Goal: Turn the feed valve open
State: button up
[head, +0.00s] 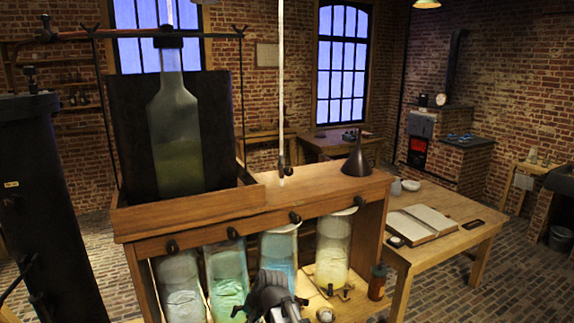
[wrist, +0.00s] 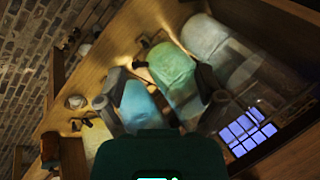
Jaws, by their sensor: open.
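No part is marked clearly as the feed valve. A small dark tap (head: 284,168) hangs at the lower end of a pale vertical tube, just above the wooden bench top. Several black knobs, one of them above the blue jar (head: 295,217), line the bench's front rail. My gripper (head: 272,287) is low in front of the blue jar (head: 279,250), below the rail. In the wrist view, my gripper (wrist: 165,95) has its dark fingers apart with nothing held between them. The blue jar (wrist: 140,106) and green jar (wrist: 172,65) show beyond them.
Glass jars of pale (head: 180,285), green (head: 227,275) and yellow liquid (head: 332,250) stand under the bench top (head: 320,190). A funnel (head: 356,160) stands on top at right. A large bottle (head: 175,130) rises at left. A table with an open book (head: 422,222) stands at right.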

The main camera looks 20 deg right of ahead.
jog(key=w+d+r+m+t+y+p, duration=0.2)
jog(key=w+d+r+m+t+p, duration=0.25)
jog(key=w+r+m, duration=0.45)
jog(key=m+t+h+p, duration=0.75)
jog(key=m+t, duration=0.25)
jog(key=m, duration=1.3)
send_near(290, 172)
jog(key=s, duration=0.3)
jog(key=shift+w+d+r+g+y+p, duration=0.1)
jog(key=shift+r+g+y+p, duration=0.15)
jog(key=shift+r+p, duration=0.15)
jog(key=shift+w+n, duration=0.15)
jog(key=shift+n, duration=0.15)
jog(key=w, duration=1.3)
jog(key=shift+w+d, duration=0.25)
jog(key=c, duration=1.1)
